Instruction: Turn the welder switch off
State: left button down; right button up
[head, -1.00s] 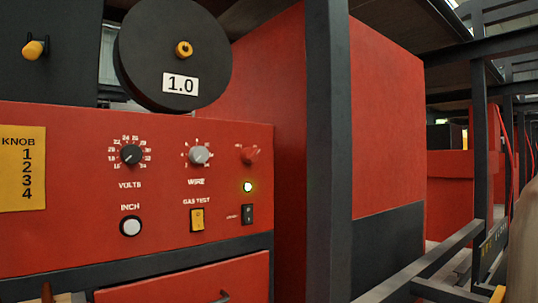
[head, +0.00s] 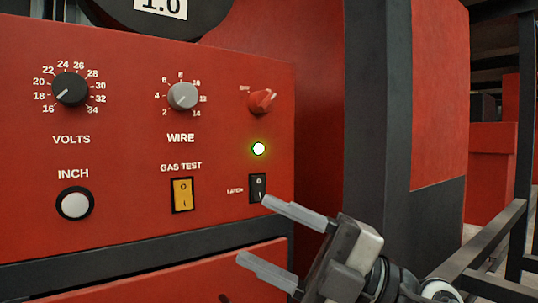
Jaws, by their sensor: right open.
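The red welder panel (head: 120,222) fills the left of the head view. A small black rocker switch (head: 258,188) sits at its lower right, with a lit yellow-green lamp (head: 259,149) above it. My right gripper (head: 268,229) comes in from the lower right, its two grey fingers apart and empty. Its upper fingertip is just below and right of the black switch in the picture; I cannot tell whether it touches. My left gripper is not in view.
Nearby on the panel are a yellow gas test switch (head: 182,195), a white inch button (head: 75,204), a red knob (head: 262,101), a grey wire knob (head: 183,96) and a black volts knob (head: 70,89). A dark post (head: 378,120) stands right of the panel.

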notch_tip(320, 180, up, 4)
jog(key=a+n+h+b, duration=0.1)
jog(key=n+h, duration=0.2)
jog(key=h, duration=0.2)
jog(key=m+t+h+b, duration=0.1)
jog(key=m+t+h, duration=0.5)
jog(key=t+h, duration=0.45)
send_near(268, 102)
jog(key=shift+t+y, duration=0.75)
jog(key=shift+y, duration=0.2)
jog(key=p+x, duration=0.1)
jog(key=x, duration=0.1)
jog(key=f+p+x, duration=0.1)
jog(key=p+x, duration=0.1)
jog(key=x, duration=0.1)
jog(key=p+x, duration=0.1)
jog(key=x, duration=0.2)
jog(key=shift+w+d+f, duration=0.2)
jog(key=shift+w, duration=0.05)
pick_arm(q)
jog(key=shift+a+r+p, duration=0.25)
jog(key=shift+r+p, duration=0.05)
jog(key=shift+p, duration=0.05)
pick_arm(e)
jog(key=shift+w+a+f, duration=0.15)
jog(key=shift+w+a, duration=0.2)
jog(key=shift+w, duration=0.15)
jog(key=c, duration=1)
